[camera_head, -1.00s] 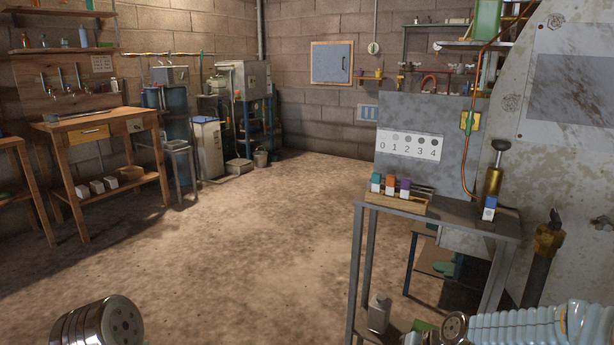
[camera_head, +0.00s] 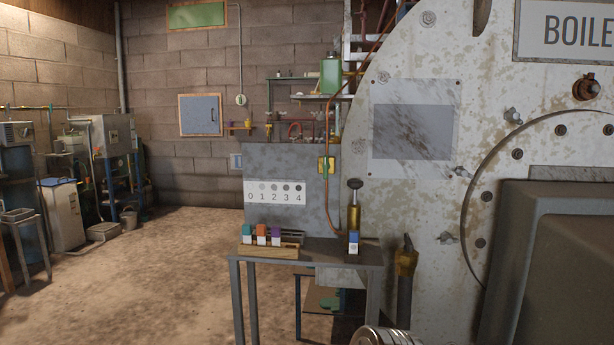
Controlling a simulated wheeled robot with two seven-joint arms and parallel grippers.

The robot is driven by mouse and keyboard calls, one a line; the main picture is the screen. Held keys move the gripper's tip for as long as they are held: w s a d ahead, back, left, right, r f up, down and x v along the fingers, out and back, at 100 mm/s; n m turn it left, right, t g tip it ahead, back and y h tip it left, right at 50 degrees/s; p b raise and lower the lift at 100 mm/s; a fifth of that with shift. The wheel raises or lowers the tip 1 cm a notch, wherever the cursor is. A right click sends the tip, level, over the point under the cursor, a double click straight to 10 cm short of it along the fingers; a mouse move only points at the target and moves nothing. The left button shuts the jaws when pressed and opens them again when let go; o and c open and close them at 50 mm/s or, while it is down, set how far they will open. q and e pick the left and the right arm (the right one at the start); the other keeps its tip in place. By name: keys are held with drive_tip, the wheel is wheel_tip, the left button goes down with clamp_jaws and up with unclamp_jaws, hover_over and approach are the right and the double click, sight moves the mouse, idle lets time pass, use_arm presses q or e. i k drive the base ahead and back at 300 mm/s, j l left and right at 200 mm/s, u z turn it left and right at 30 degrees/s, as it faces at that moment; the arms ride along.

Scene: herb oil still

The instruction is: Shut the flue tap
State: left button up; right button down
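No part is clearly marked as the flue tap, and I cannot tell which fitting it is. A large pale, stained boiler (camera_head: 410,200) fills the right side. A small brown round fitting (camera_head: 587,87) sits on its face below the "BOILE" sign. A brass fitting (camera_head: 405,262) tops a dark upright pipe beside the bench. Neither gripper's fingers are in view. Only a metal rounded arm part of mine shows at the bottom edge.
A dark grey box form (camera_head: 550,270) blocks the lower right. Open floor (camera_head: 170,270) lies to the left.

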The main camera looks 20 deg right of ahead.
sight(325, 166)
drive_tip(key=i+j, duration=0.2)
drive_tip(key=j, duration=0.15)
drive_tip(key=i+j, duration=0.15)
drive_tip(key=j, duration=0.2)
drive_tip(key=i+j, duration=0.2)
drive_tip(key=j, duration=0.15)
